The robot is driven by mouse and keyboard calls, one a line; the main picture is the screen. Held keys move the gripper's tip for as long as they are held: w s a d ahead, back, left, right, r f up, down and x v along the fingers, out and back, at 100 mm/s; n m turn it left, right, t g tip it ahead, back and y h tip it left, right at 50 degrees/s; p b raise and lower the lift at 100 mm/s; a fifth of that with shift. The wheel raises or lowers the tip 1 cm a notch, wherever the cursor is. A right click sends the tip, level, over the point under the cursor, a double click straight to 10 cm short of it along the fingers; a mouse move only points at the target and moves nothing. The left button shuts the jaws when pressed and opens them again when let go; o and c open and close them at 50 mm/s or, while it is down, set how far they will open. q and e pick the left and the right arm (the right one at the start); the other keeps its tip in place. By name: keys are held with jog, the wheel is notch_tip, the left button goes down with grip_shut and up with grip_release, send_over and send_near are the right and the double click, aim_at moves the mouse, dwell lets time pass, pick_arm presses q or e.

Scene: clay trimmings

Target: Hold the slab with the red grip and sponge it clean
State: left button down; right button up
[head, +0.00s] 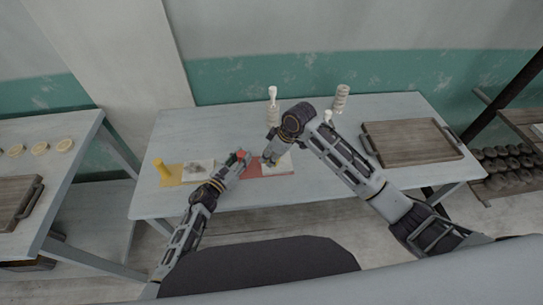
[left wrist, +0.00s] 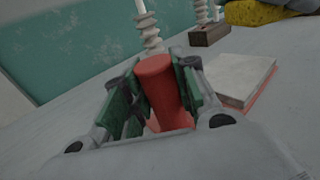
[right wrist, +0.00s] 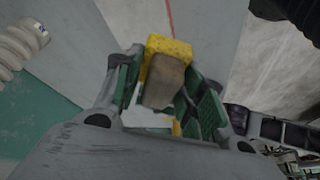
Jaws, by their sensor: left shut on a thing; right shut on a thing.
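The red grip (left wrist: 160,80) stands upright in the left wrist view, between the fingers of my left gripper (left wrist: 155,95), which is shut on it. A pale slab (left wrist: 242,78) lies on a red board (left wrist: 263,91) beside the grip. In the head view the slab (head: 284,163) is partly hidden by my right gripper (head: 270,160). My right gripper is shut on a tan block with a yellow sponge (right wrist: 168,46), seen in the right wrist view. The sponge (left wrist: 252,13) also shows beyond the slab in the left wrist view; I cannot tell whether it touches it.
A yellow grip (head: 161,172) and a speckled slab (head: 198,172) are at the table's left. Pale ribbed stacks (head: 341,98) stand at the back. A wooden tray (head: 412,142) lies at the right. The table's front right is clear beneath my right arm.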

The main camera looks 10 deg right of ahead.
pick_arm(q)
jog(key=c, duration=1.1)
grip_release()
jog(key=shift+o, duration=0.2)
jog(key=shift+s, duration=0.1)
jog(key=shift+v, duration=5.75)
jog(key=shift+s+a, duration=0.1)
jog(key=shift+s, duration=0.05)
jog(key=shift+a+r, duration=0.1)
